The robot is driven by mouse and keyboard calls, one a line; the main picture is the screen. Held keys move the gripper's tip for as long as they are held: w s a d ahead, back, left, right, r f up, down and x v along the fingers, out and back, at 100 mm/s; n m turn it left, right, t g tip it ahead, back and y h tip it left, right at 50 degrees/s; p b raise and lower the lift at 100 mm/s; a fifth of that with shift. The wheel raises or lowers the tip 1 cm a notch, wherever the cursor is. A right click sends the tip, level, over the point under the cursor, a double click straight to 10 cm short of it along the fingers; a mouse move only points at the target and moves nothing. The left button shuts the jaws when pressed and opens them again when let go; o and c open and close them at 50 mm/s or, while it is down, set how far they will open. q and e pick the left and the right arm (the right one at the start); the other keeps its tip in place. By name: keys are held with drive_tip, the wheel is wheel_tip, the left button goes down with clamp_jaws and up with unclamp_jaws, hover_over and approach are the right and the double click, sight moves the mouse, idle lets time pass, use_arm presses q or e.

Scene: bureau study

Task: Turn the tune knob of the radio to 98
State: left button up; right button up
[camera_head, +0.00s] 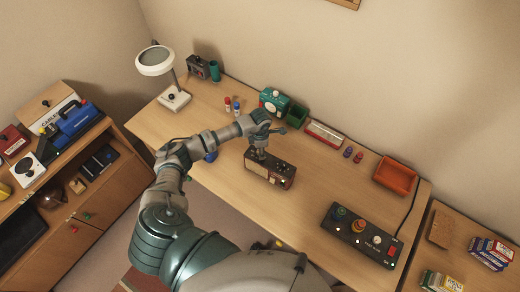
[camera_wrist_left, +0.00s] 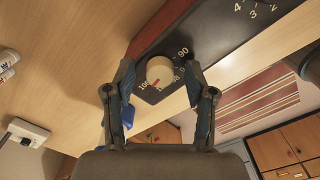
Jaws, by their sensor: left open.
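The radio (camera_head: 281,177) is a dark box with a brown front, standing on the desk near the middle in the head view. My left gripper (camera_head: 258,153) is over the left part of its top. In the left wrist view, the cream tune knob (camera_wrist_left: 160,71) sits on a dark panel with white numbers; 90 and 100 are readable. A small red mark shows on the knob's lower edge. My left gripper (camera_wrist_left: 159,80) is open, with one finger on each side of the knob; I cannot tell whether they touch it. My right gripper is out of view.
A black control box (camera_head: 362,236) with coloured knobs stands at the desk's right. An orange tray (camera_head: 395,176), a green box (camera_head: 297,113) and a teal device (camera_head: 273,101) stand behind. A lamp (camera_head: 173,98) is at the back left. Bare desk lies between radio and control box.

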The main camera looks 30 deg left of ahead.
use_arm(q)
clamp_jaws()
drive_tip(key=shift+n, duration=0.3)
drive_tip(key=shift+a+n, duration=0.1)
drive_tip(key=shift+n, duration=0.9)
drive_tip(key=n, duration=1)
drive_tip(key=shift+s+n, duration=0.1)
drive_tip(key=shift+n, duration=0.2)
drive_tip(key=shift+n+p, duration=0.4)
drive_tip(key=shift+n, duration=0.9)
drive_tip(key=shift+f, duration=0.1)
